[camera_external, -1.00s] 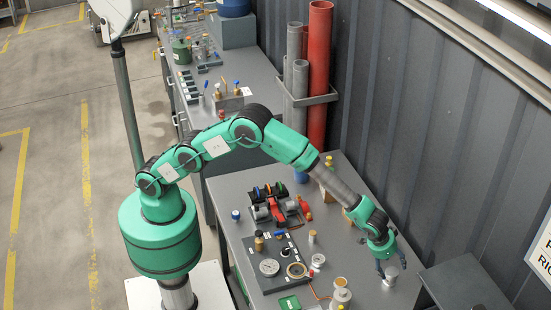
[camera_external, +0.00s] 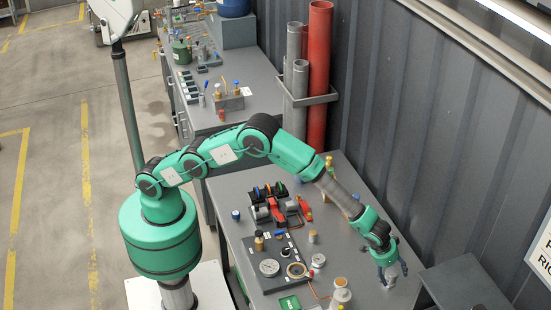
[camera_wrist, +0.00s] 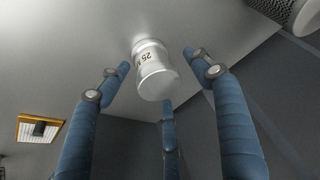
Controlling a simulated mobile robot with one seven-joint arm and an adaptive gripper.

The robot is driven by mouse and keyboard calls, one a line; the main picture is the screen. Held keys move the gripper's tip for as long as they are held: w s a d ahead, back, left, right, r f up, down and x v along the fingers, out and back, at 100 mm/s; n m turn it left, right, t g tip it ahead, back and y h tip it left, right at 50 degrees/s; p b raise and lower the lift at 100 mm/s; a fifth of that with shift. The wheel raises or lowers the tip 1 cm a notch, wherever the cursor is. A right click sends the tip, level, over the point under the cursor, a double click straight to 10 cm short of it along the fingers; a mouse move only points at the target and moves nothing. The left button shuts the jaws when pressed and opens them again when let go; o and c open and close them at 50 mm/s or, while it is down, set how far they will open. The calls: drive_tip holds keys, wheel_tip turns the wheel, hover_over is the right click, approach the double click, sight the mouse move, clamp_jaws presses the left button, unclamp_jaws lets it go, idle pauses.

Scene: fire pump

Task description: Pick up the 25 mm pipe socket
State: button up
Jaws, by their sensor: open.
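The 25 mm pipe socket (camera_wrist: 153,72) is a pale metallic cylinder with dark "25" lettering. In the wrist view it stands on the grey bench top at upper centre, between the fingertips. In the external view the socket (camera_external: 389,277) is near the bench's right end, partly hidden by my gripper (camera_external: 389,267). My gripper (camera_wrist: 157,75) is open, with blue fingers on the left, on the right and below the socket. No finger clearly touches it; the exact gap cannot be told.
A gauge panel (camera_external: 278,262) and a red and black device (camera_external: 278,207) stand left of my gripper. A small jar (camera_external: 341,293) is nearby on the bench (camera_external: 355,258). A dark grey box (camera_external: 465,284) is to the right. The corrugated wall (camera_external: 440,130) rises behind.

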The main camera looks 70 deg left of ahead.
sight(394, 270)
idle(0.4)
drive_tip(key=c, duration=1.3)
drive_tip(key=shift+r, duration=0.15)
drive_tip(key=shift+r, duration=1.45)
drive_tip(key=shift+s+a+r, duration=0.15)
drive_tip(key=shift+s+r, duration=0.05)
drive_tip(key=shift+r, duration=0.05)
drive_tip(key=s+a, duration=0.3)
drive_tip(key=s, duration=0.1)
drive_tip(key=s+a+r, duration=0.1)
drive_tip(key=s+a, duration=0.2)
drive_tip(key=s, duration=0.1)
drive_tip(key=s+a, duration=0.3)
drive_tip(key=s, duration=0.1)
drive_tip(key=shift+s+r, duration=0.2)
drive_tip(key=shift+s, duration=0.1)
